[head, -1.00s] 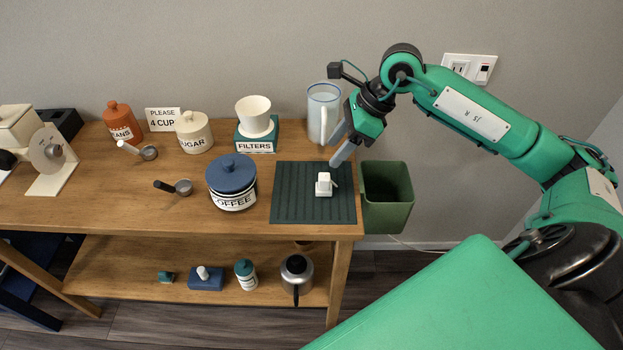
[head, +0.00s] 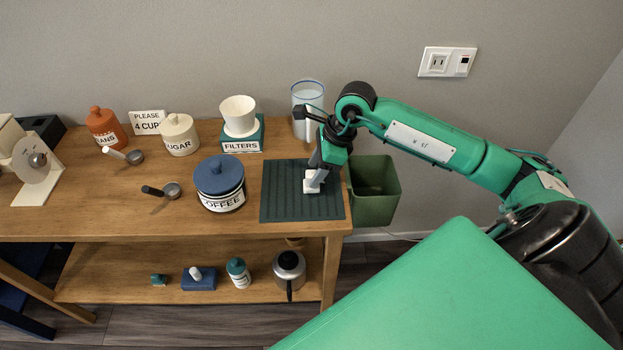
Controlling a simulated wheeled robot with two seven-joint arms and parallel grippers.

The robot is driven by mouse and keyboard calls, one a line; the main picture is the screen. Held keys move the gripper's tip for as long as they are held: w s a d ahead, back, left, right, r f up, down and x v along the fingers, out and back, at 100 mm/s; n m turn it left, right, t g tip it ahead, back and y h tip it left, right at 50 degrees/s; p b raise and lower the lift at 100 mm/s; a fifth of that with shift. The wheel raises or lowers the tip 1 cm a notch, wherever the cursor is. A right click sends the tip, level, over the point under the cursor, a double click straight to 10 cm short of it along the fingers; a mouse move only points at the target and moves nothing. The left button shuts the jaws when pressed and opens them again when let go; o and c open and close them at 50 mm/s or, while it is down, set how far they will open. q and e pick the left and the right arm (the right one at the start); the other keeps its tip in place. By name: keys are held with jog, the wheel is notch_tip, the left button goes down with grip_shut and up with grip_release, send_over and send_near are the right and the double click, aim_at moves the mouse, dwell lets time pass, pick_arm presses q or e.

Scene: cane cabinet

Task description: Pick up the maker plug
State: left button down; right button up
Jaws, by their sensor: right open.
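The maker plug (head: 309,187) is a small white block standing on the dark green ribbed mat (head: 290,210) at the right end of the wooden table. My right gripper (head: 314,180) points down over the plug, its grey fingers at the plug and hiding part of it. It is open; whether the fingers touch the plug is hard to tell. My left gripper is not in view.
A wall outlet (head: 447,62) is at the upper right.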

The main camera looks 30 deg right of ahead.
jog(key=shift+x, duration=1.45)
jog(key=c, duration=0.9)
jog(key=shift+r, duration=0.1)
jog(key=shift+c, duration=0.2)
